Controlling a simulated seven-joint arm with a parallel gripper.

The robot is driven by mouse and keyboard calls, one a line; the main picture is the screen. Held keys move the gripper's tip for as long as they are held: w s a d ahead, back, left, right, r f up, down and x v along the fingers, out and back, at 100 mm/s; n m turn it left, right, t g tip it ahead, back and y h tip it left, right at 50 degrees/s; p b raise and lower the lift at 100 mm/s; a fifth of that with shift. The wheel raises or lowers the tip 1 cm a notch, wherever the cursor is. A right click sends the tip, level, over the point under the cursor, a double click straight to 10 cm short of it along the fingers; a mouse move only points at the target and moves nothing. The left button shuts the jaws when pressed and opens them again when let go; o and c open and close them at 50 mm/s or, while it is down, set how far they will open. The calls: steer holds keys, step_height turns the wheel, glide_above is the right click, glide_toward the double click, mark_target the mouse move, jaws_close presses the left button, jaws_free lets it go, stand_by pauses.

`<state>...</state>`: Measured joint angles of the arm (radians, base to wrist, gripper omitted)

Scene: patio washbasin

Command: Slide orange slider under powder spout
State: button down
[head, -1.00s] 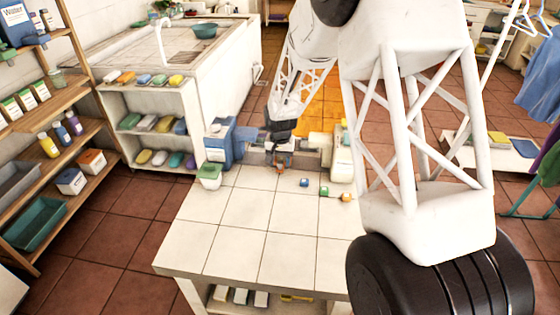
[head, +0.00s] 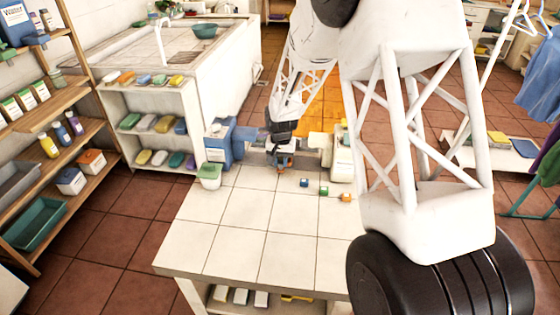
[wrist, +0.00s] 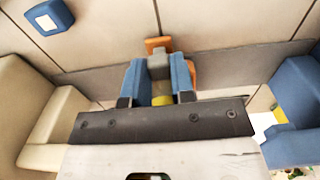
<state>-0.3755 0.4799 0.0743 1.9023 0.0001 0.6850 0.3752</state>
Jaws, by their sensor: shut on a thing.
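My gripper (wrist: 159,80) has blue fingers shut on the orange slider (wrist: 157,43), with a grey piece between them. Orange shows beyond the fingertips and beside the right finger in the wrist view; the rest is hidden by the fingers. In the head view my gripper (head: 284,162) is low between a blue dispenser (head: 218,148) at left and a cream dispenser (head: 342,158) at right. In the wrist view, the cream body (wrist: 55,110) is left and the blue body (wrist: 300,95) right. I cannot tell which spout is the powder spout.
A blue block (head: 304,182), a green block (head: 323,190) and an orange block (head: 346,197) sit on the tiled table (head: 240,240), right of my gripper. A white pot with a green top (head: 209,176) stands by the blue dispenser. The front of the table is clear.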

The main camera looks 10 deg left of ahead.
steer(key=shift+d, duration=1.7)
steer(key=c, duration=1)
jaws_free()
steer(key=shift+o, duration=0.2)
steer(key=shift+r, duration=0.1)
step_height(320, 180, up, 8)
steer(key=shift+f, duration=0.2)
